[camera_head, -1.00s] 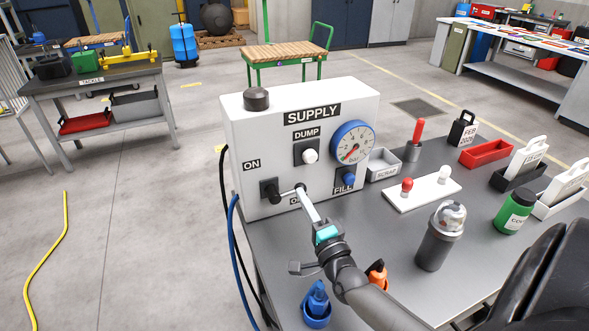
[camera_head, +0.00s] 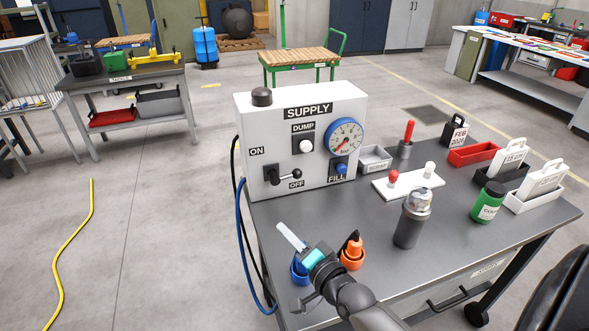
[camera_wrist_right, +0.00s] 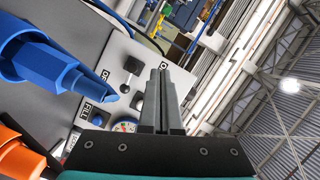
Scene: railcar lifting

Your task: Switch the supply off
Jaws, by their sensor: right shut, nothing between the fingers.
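The white supply box (camera_head: 350,105) stands on the grey bench. Its black lever (camera_head: 284,176) points right, with its knob just above the OFF label (camera_head: 296,184); the ON label (camera_head: 257,151) is up and to the left. In the right wrist view a black knob (camera_wrist_right: 133,65) shows on the box, beyond my fingers. My right gripper (camera_head: 280,228) is shut and empty, below and in front of the lever and apart from it. It also shows in the wrist view (camera_wrist_right: 159,72). My left gripper is out of view.
A blue tool in a holder (camera_head: 299,270) and an orange one (camera_head: 352,250) stand close to my right gripper. The blue one shows large in the wrist view (camera_wrist_right: 50,72). A dark canister (camera_head: 411,220) stands to the right. A pressure gauge (camera_head: 345,137) is on the box.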

